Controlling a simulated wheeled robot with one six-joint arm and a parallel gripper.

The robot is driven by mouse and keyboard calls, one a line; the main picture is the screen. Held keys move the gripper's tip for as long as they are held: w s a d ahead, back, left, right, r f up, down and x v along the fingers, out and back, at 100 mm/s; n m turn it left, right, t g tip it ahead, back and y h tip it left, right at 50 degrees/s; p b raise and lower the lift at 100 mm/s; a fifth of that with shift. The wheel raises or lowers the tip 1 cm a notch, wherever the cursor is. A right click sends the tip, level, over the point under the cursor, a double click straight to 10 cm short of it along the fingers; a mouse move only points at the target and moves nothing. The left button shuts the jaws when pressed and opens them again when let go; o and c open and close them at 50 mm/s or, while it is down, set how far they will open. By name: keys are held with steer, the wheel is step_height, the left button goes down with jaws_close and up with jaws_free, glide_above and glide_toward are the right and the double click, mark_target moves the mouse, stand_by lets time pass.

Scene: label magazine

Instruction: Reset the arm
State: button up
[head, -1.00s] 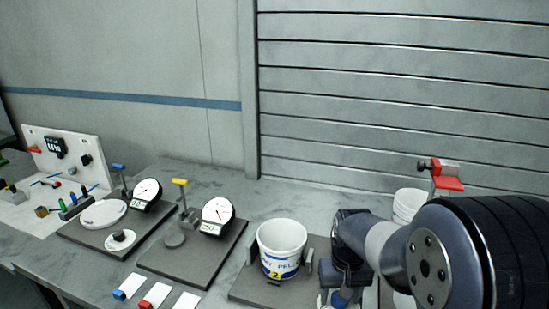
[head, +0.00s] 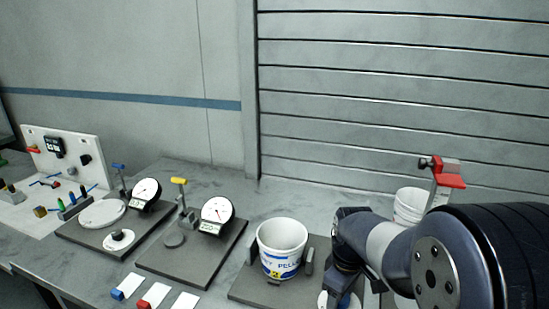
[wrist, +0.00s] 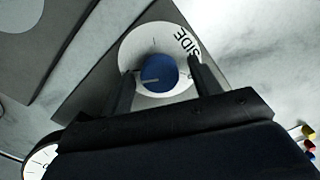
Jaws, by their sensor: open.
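My gripper (wrist: 160,67) is open in the wrist view, its two dark fingers apart. A round blue knob (wrist: 158,74) on a white dial (wrist: 151,41) lettered "SIDE" shows between and beyond the fingers. I cannot tell whether either finger touches the knob. In the head view my arm comes in from the right and bends down at the front, and its fingers are hidden. Only part of the white dial shows there, low beside my wrist.
A white labelled bucket (head: 282,247) stands on a dark plate just left of my wrist. Another white bucket (head: 409,205) and a red-topped clamp (head: 447,180) stand behind my arm. Two gauges (head: 146,189) (head: 217,210) sit on plates to the left.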

steer(key=n+b, duration=0.1)
steer(key=n, duration=0.5)
steer(key=shift+n, duration=0.3)
stand_by(0.4)
